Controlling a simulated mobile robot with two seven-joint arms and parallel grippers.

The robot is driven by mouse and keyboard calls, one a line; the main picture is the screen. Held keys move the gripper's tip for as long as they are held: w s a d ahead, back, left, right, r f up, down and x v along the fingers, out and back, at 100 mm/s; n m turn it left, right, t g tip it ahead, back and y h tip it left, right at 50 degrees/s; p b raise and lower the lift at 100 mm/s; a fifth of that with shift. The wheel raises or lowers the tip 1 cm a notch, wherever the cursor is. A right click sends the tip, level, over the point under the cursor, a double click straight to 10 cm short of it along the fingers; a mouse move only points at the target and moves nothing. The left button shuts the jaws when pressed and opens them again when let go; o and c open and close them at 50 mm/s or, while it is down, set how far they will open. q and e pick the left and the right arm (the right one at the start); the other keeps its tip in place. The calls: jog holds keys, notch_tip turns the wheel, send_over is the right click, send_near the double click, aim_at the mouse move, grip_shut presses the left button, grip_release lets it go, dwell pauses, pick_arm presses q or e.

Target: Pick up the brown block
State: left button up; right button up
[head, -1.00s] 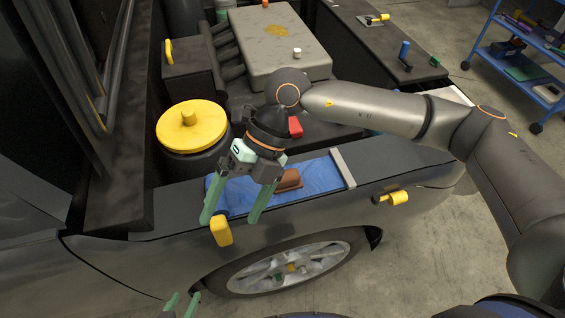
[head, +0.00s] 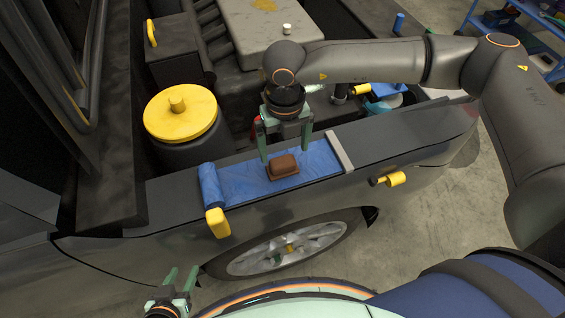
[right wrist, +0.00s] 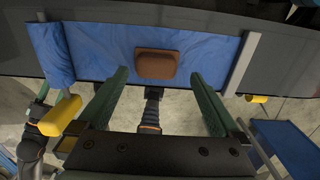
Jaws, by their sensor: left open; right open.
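The brown block (head: 283,167) lies on the blue cloth (head: 238,182) on the car's fender. It also shows in the right wrist view (right wrist: 156,64), on the blue cloth, just beyond and between the fingertips. My right gripper (head: 285,156) is open and empty, its fingers pointing down on either side of the block's far edge in the head view. I cannot tell how high the fingertips are above the cloth. My left gripper (head: 181,280) is open and empty at the bottom left of the head view, in front of the car and away from the block.
A yellow-capped reservoir (head: 180,118) stands behind the fender to the left. A grey bar (head: 339,151) lies across the cloth's right end. A yellow piece (head: 217,222) hangs at the cloth's left front, and a yellow handle (head: 392,180) sticks out on the right. The engine bay lies behind.

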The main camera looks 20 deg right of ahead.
aim_at(282, 160)
jog(key=f, duration=0.4)
jog(key=shift+s+a+f+p, duration=0.15)
jog(key=shift+a+f+p, duration=0.1)
jog(key=shift+f+p, duration=0.15)
jog(key=c, duration=1.4)
jog(key=shift+r, duration=0.15)
